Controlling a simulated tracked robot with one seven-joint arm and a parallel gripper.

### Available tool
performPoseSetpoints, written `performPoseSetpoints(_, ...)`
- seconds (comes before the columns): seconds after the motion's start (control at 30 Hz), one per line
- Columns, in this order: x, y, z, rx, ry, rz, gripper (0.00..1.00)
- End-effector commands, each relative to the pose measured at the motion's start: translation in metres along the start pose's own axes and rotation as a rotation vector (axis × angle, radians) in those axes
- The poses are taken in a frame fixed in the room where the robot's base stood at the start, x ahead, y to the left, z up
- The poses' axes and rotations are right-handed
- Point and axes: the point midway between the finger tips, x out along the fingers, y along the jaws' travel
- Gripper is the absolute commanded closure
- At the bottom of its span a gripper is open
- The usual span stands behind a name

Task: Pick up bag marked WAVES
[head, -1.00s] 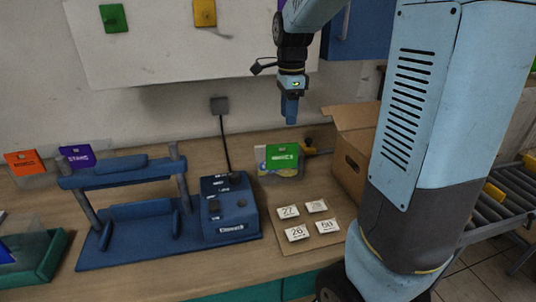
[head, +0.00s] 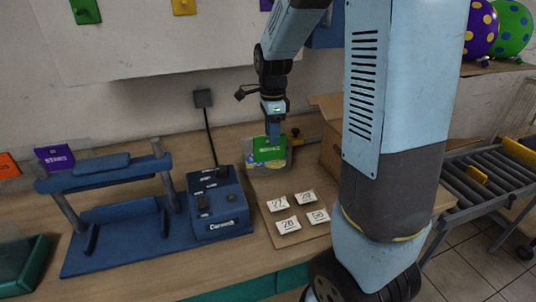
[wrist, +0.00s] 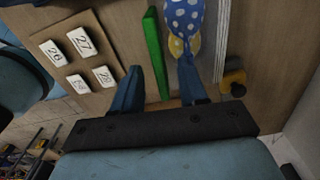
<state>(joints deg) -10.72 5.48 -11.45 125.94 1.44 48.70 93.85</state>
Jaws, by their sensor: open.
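A clear bag with a green header card stands upright at the back of the bench (head: 268,150); the header's white lettering is too small to read surely. In the wrist view the green header (wrist: 153,50) shows edge-on as a narrow strip, with blue spotted and yellow balloon print (wrist: 183,15) beside it. My gripper (head: 273,138) is open and points down at the header, partly covering it. In the wrist view the strip lies between my two blue fingers (wrist: 160,75), with space on both sides. Whether the fingertips reach below its top edge is unclear.
A purple-headed bag marked STARS (head: 55,156) and an orange-headed bag (head: 8,165) stand at left. A blue press (head: 125,215) and control box (head: 218,205) stand left of the green one. A board with numbered tags (head: 268,225) lies in front; a cardboard box (head: 331,155) is right.

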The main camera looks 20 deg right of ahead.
Motion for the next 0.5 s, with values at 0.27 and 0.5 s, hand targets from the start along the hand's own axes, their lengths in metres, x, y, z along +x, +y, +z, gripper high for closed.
performPoseSetpoints(0.27,0.036,0.000,0.002,0.000,0.000,0.002,0.57)
performPoseSetpoints(0.5,0.043,0.000,0.002,0.000,0.000,0.000,0.57)
